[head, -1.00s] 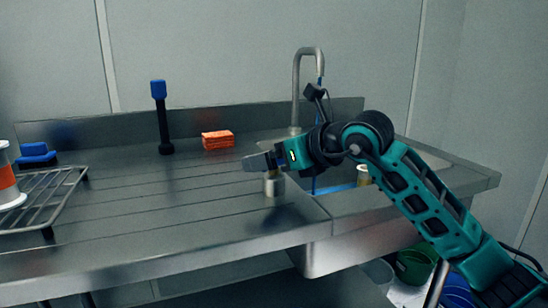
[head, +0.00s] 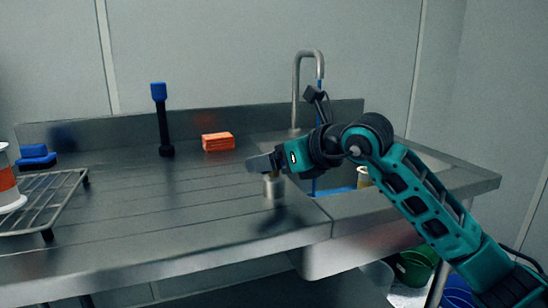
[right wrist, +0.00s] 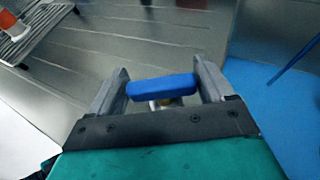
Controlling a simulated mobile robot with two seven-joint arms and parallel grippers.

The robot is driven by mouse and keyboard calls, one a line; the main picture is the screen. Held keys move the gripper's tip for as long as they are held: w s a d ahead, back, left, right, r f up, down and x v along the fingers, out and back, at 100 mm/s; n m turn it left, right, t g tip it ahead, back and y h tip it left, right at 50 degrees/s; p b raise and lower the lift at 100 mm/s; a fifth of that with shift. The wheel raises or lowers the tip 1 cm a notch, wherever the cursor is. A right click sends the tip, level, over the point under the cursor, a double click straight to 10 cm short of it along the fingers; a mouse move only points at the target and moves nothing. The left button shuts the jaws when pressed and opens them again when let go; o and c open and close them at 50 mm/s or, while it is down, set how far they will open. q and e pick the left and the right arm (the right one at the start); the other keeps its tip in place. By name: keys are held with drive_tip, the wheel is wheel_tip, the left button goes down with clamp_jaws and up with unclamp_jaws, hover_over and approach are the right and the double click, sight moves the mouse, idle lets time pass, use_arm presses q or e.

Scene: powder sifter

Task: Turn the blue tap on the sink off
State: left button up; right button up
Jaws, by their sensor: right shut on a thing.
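The blue tap handle (right wrist: 160,87) is a short bar lying between the two fingers of my right gripper (right wrist: 160,78), its ends close against them. In the head view my right gripper (head: 268,162) is over the tap's metal base (head: 274,187) at the sink's left edge, and hides the handle. The steel sink basin (head: 338,203) is partly behind my right arm. A curved faucet (head: 296,88) rises behind it, with a thin blue stream (head: 319,90) running from its end into the basin. My left gripper is not in view.
A black post with a blue top (head: 159,92) and an orange sponge (head: 217,141) stand near the back splash. A wire rack (head: 62,198) and blue block (head: 37,155) are at the left. The ribbed drainboard (head: 150,225) is mostly clear.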

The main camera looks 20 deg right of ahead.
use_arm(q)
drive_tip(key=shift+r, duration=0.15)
use_arm(e)
drive_tip(key=shift+n, duration=0.3)
drive_tip(key=n+g+y+p, duration=0.2)
drive_tip(key=n+g+y, duration=0.1)
drive_tip(key=shift+w+r+n+g+y, duration=0.1)
drive_tip(key=shift+n+g+y, duration=0.2)
drive_tip(key=shift+n+y, duration=0.1)
drive_tip(key=shift+n+g+y+p, duration=0.35)
drive_tip(key=shift+n+g+y, duration=0.35)
drive_tip(key=shift+n+g, duration=0.2)
drive_tip(key=n+g+y, duration=0.1)
drive_tip(key=n+g, duration=0.1)
drive_tip(key=g, duration=0.1)
drive_tip(key=shift+n+p, duration=0.4)
drive_tip(key=n+g, duration=0.2)
drive_tip(key=shift+g, duration=0.4)
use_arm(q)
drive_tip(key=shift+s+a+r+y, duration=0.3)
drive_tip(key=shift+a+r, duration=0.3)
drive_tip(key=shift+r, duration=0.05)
use_arm(e)
drive_tip(key=shift+n+g, duration=0.4)
drive_tip(key=shift+n, duration=0.2)
drive_tip(key=shift+g, duration=0.3)
drive_tip(key=o, duration=0.9)
